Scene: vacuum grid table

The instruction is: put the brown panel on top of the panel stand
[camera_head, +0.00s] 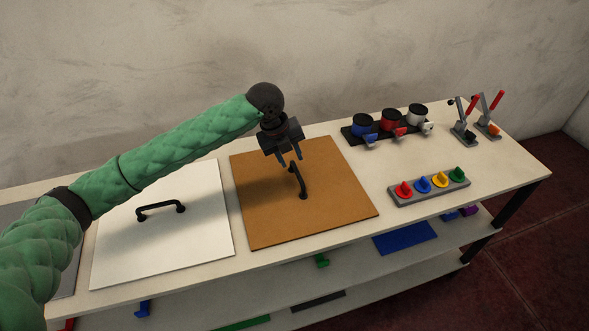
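The brown panel (335,213) lies flat on the table, right of the white panel. It has a black bar handle (302,186) near its middle. My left gripper (290,158) reaches in from the left and points down over the far part of the brown panel, close to the far end of its handle. Its two fingers are apart with nothing seen between them. I cannot tell whether a finger touches the handle. I cannot make out a panel stand for certain. My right gripper is not in view.
A white panel (200,241) with a black handle lies left of the brown one. Colored cups (390,120) stand at the back right, near levers (465,132). A grey strip with colored knobs (430,188) sits at the front right. A lower shelf holds a blue panel (405,238).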

